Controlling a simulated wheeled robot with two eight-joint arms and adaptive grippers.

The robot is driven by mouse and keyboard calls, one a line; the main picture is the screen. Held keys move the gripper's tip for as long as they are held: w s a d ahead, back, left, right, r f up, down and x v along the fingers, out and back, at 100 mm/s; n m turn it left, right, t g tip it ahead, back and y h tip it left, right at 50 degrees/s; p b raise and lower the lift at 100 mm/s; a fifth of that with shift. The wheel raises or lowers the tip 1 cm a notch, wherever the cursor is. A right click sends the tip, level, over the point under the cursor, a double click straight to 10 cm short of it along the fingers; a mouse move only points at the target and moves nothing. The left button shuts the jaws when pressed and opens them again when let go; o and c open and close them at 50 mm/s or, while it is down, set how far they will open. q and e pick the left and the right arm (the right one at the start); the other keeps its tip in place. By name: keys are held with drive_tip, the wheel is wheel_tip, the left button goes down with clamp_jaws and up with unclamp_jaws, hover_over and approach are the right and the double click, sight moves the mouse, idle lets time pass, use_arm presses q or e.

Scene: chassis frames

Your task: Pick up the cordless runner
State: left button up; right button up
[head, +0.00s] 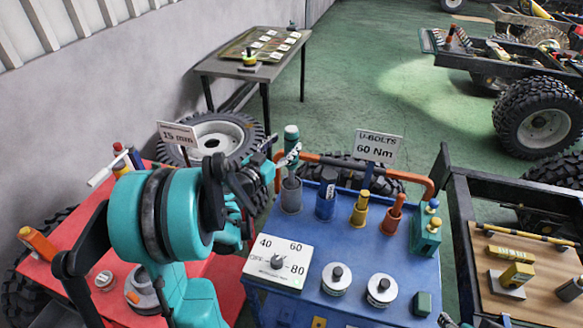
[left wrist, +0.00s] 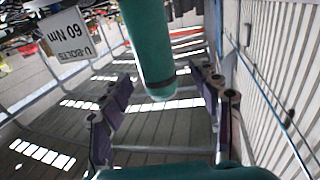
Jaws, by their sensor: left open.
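A teal-topped tool, which I take for the cordless runner (head: 291,133), stands upright at the back left of the blue cart, above a grey holder (head: 291,196). In the left wrist view its teal cylinder (left wrist: 150,50) comes in from the top between the two fingers. My left gripper (head: 286,158) is open with its fingers on either side of the tool; I cannot tell whether they touch it. My left arm hides part of the cart's left side. A small part of what seems to be my right gripper (head: 446,320) shows at the bottom edge.
Blue (head: 327,190), yellow (head: 361,208) and orange (head: 394,213) tools stand to the right on the blue cart (head: 335,310). A "U-BOLTS 60 Nm" sign (head: 377,148) rises behind them. An orange rail (head: 420,176) runs along the back. A dial box (head: 279,262) lies in front.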

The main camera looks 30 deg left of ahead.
use_arm(q)
drive_tip(key=w, duration=0.4)
drive_tip(key=shift+d+r+b, duration=0.1)
drive_tip(key=shift+d+b, duration=0.05)
drive_tip(key=shift+b, duration=0.25)
clamp_jaws()
drive_tip(key=shift+r, duration=0.1)
